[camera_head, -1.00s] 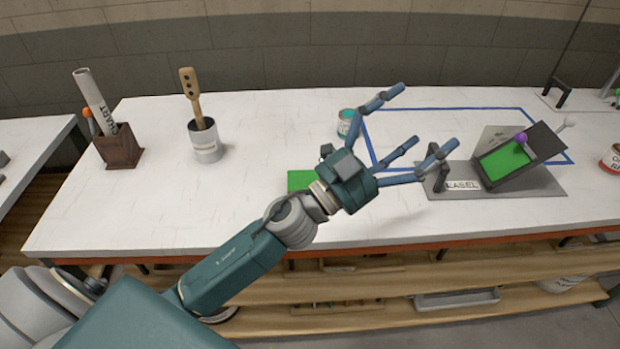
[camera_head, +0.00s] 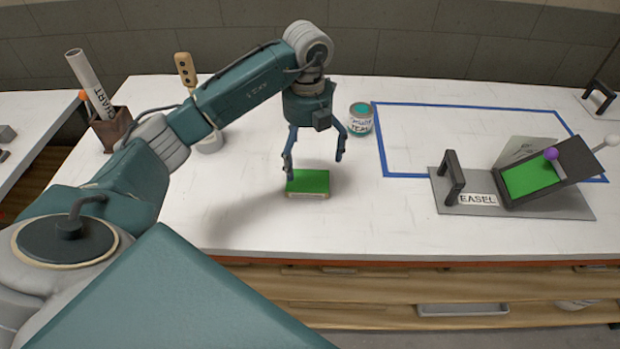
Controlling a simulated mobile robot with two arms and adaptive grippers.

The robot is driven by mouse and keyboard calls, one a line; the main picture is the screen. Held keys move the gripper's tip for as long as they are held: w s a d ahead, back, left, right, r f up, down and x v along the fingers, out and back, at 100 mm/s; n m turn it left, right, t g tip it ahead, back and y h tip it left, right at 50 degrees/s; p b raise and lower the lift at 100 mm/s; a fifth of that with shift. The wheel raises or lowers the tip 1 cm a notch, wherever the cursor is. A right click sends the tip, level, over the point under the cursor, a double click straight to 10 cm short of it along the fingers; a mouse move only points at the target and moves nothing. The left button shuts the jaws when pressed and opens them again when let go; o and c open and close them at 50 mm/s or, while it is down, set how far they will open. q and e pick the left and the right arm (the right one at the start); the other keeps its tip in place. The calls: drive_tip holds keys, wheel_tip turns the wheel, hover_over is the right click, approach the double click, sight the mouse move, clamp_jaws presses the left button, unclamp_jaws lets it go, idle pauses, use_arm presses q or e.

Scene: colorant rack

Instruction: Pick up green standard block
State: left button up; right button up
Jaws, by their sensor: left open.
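The green standard block (camera_head: 309,183) lies flat on the white table, left of the blue outline, with a green top and a pale front side. My left gripper (camera_head: 313,165) points down above it, open and empty. One finger shows at the block's left end, overlapping its edge in the picture; the other is above and to the right of the block. I cannot tell whether a finger touches it. My right gripper is not in view.
A teal can (camera_head: 360,119) stands close behind and right of the block. The easel (camera_head: 525,203) with a tilted green panel (camera_head: 530,177) stands at the right. A brown holder (camera_head: 113,128) with a rolled chart is at the left. The table front is clear.

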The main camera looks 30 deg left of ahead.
sight(308, 180)
use_arm(q)
wheel_tip(308, 180, down, 3)
drive_tip(key=shift+r, duration=0.2)
drive_tip(key=shift+f, duration=0.3)
wheel_tip(308, 180, down, 4)
drive_tip(key=p, duration=0.2)
drive_tip(key=shift+f+p, duration=0.1)
drive_tip(key=shift+p, duration=0.2)
drive_tip(key=shift+a+f, duration=0.1)
drive_tip(key=shift+f, duration=0.45)
drive_tip(key=c, duration=1.4)
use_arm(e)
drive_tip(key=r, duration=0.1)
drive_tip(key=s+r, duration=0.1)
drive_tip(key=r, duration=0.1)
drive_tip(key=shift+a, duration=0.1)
use_arm(q)
drive_tip(key=shift+r, duration=0.1)
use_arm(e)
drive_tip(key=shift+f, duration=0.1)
